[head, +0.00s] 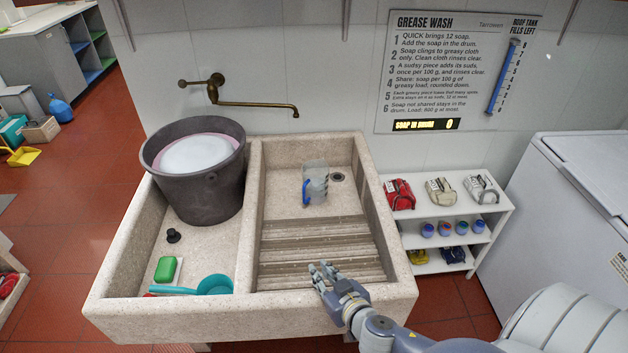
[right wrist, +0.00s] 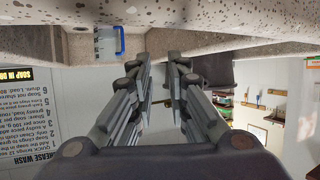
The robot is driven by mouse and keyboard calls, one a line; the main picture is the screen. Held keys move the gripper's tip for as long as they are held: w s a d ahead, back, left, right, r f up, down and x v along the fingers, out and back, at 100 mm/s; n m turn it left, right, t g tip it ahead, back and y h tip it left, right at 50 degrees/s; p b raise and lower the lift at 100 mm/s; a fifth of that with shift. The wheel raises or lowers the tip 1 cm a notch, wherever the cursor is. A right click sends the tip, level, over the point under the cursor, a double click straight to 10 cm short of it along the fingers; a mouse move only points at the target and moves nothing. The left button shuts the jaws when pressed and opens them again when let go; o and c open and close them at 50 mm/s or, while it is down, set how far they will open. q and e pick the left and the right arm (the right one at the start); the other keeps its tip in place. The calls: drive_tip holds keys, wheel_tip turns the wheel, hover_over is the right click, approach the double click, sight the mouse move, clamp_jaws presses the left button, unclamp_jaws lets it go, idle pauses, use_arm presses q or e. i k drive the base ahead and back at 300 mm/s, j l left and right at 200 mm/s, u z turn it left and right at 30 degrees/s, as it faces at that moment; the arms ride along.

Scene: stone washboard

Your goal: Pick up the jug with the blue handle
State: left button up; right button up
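The jug (head: 315,182) is clear, with a blue handle on its left side. It stands in the right basin of the stone washboard sink (head: 375,200), behind the ridged slope. My right gripper (head: 322,270) is over the front of the ridged slope, nearer the front rim than the jug, and apart from it. In the right wrist view, which is upside down, its two fingers (right wrist: 160,62) are apart with nothing between them. The jug's blue handle (right wrist: 120,40) shows there at the upper left, partly cut off by the stone. My left gripper is not in view.
The left basin holds a grey bucket (head: 197,190), green soap (head: 166,269), a black plug (head: 173,236) and a teal scoop (head: 215,285). A brass tap (head: 250,104) reaches over the sink. A shelf (head: 445,215) and white chest (head: 590,200) stand right.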

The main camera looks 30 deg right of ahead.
sight(315, 174)
drive_tip(key=i+l, duration=0.75)
drive_tip(key=i, duration=0.15)
